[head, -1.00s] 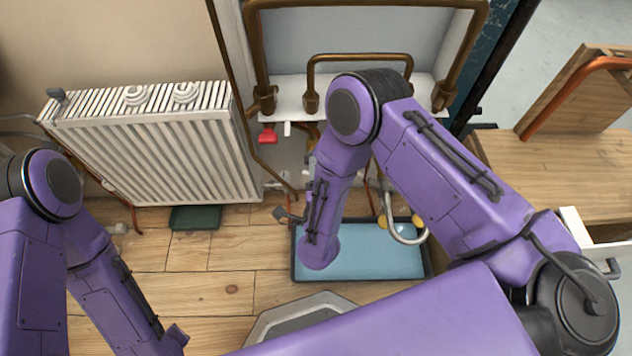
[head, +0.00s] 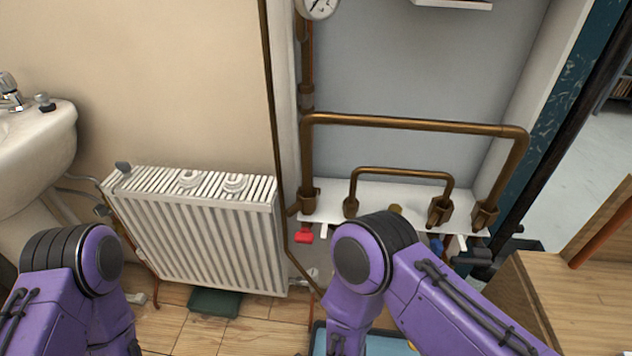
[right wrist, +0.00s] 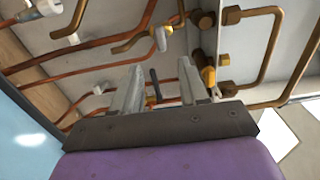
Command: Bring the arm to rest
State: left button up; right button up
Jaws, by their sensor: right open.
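My right gripper (right wrist: 160,88) shows in the right wrist view with its two grey fingers apart and nothing between them. Copper pipes and valves lie beyond the fingers. In the head view my purple right arm (head: 365,258) is bent at the lower middle, and its gripper is out of the frame. My purple left arm (head: 95,262) is at the lower left, and its gripper is also out of the frame.
A white radiator (head: 200,235) stands against the wall between the arms. Copper pipes (head: 415,124) rise from a white shelf behind my right arm. A blue tray (head: 375,343) lies on the floor below. A wooden cabinet (head: 535,305) stands at right; a sink (head: 35,140) at left.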

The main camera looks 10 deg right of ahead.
jog(key=s+d+f+n+g+y+p, duration=0.3)
jog(key=s+d+n+g+y+p, duration=0.45)
jog(key=n, duration=0.75)
jog(key=s+d+r+g+h+p, duration=0.6)
jog(key=s+d+r+p, duration=0.3)
jog(key=p, duration=0.4)
jog(key=shift+s+d+r+g, duration=0.2)
jog(key=shift+d+r+g, duration=0.2)
jog(key=shift+d, duration=0.7)
jog(key=shift+c, duration=0.2)
